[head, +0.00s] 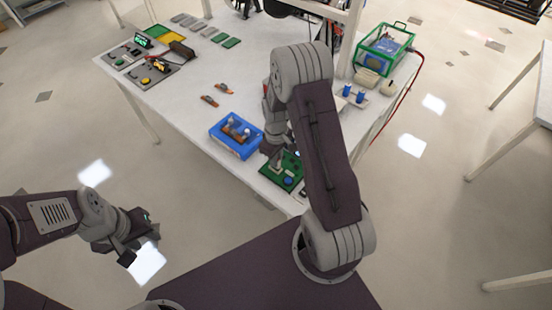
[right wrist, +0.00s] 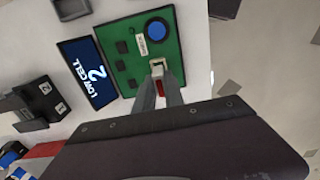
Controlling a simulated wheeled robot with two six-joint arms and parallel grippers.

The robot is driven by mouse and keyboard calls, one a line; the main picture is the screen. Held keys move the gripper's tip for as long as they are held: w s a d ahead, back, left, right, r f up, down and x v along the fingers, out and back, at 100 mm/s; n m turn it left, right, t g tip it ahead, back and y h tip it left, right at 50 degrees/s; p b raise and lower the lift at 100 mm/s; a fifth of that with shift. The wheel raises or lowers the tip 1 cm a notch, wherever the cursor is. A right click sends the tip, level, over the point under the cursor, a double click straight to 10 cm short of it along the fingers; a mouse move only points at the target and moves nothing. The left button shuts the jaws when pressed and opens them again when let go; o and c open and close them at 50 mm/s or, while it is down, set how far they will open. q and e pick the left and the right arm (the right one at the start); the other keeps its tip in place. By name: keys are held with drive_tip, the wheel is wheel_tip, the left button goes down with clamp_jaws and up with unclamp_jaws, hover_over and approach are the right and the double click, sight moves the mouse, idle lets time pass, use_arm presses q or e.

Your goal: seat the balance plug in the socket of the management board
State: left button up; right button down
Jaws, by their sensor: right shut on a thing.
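The green management board (right wrist: 130,80) lies flat on the table, with a blue round part and black chips on it. It also shows in the head view (head: 291,170). My right gripper (right wrist: 158,88) is shut just over the board's near edge. A small red piece (right wrist: 160,88) shows between its fingers, apparently the balance plug. A small whitish socket-like part (right wrist: 157,65) is right at the fingertips; I cannot tell whether the plug is in it or only close to it. My left gripper (head: 140,233) is open and empty, off the table at the left.
A screen (right wrist: 87,74) reading "LOW CELL 2" lies beside the board. A blue bin (head: 236,153) with parts stands left of the board. The table's near edge is close to the board.

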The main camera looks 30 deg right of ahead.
idle(0.3)
drive_tip(key=shift+f+b, duration=0.95)
drive_tip(key=shift+f, duration=0.45)
drive_tip(key=c, duration=1.3)
unclamp_jaws()
drive_tip(key=shift+c, duration=0.2)
wheel_tip(320, 180, up, 9)
drive_tip(key=shift+r+b, duration=0.1)
drive_tip(key=shift+b, duration=0.25)
